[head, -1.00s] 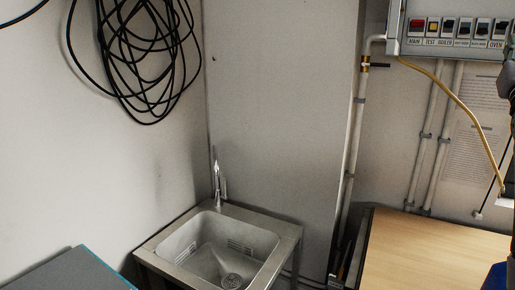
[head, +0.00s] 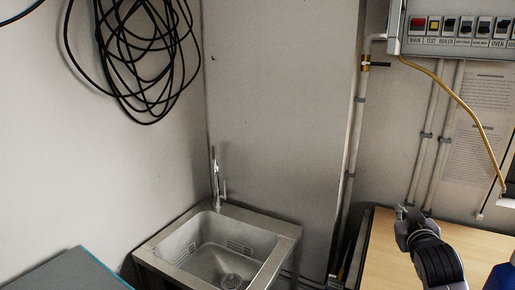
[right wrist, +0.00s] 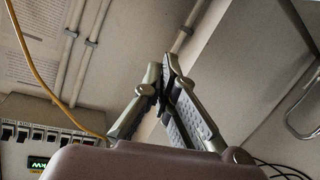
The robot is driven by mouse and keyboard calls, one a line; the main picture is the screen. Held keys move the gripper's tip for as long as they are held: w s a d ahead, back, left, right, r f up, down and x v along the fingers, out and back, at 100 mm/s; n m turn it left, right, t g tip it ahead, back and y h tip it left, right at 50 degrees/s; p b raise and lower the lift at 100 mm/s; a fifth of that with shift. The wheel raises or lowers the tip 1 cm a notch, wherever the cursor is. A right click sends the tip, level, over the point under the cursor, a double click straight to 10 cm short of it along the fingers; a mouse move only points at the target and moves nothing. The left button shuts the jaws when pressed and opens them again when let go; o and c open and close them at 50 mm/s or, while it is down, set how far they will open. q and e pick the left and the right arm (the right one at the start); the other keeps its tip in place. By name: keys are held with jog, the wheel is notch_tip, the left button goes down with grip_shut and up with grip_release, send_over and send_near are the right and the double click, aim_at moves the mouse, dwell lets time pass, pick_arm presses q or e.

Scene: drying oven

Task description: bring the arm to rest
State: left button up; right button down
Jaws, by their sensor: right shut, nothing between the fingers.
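My right gripper (head: 402,211) is raised over the left part of the wooden worktop (head: 388,262) in the head view, pointing up and away. Its forearm comes in from the lower right. In the right wrist view the two fingers (right wrist: 164,78) meet at their tips, with nothing held between them. The wall and pipes show behind them. My left gripper is not in view.
A steel sink (head: 279,240) with a tap (head: 217,180) stands left of the worktop. A switch panel (head: 458,28) hangs at upper right, with a yellow cable (head: 452,92) below. Pipes (head: 426,135) run down the wall. A coiled black cable (head: 150,60) hangs at left.

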jog(key=s+a+f+n+g+y, duration=0.1)
jog(key=s+a+f+g, duration=0.3)
jog(key=s+f, duration=0.5)
jog(key=s+a+f+g+y, duration=0.1)
jog(key=s+a+f+g, duration=0.1)
jog(key=s+a+f, duration=0.65)
jog(key=s+a+f+g+y, duration=0.1)
jog(key=s+f+g, duration=0.1)
jog(key=s+f, duration=0.35)
jog(key=s+a+f+n+g, duration=0.1)
jog(key=s+a+f+g, duration=0.15)
jog(key=s, duration=0.65)
jog(key=s+a+f+g+y, duration=0.15)
jog(key=s+f, duration=0.25)
jog(key=s, duration=0.4)
notch_tip(320, 180, down, 26)
jog(key=s+g, duration=0.1)
jog(key=s, duration=0.1)
jog(key=s+d+f, duration=0.2)
jog(key=s+f, duration=0.6)
jog(key=s+d+f+g, duration=0.1)
jog(key=s+f, duration=0.6)
jog(key=s, duration=0.1)
jog(key=shift+d+f+g+h, duration=0.3)
jog(key=shift+d+f+h, duration=0.05)
jog(key=shift+d+f, duration=0.05)
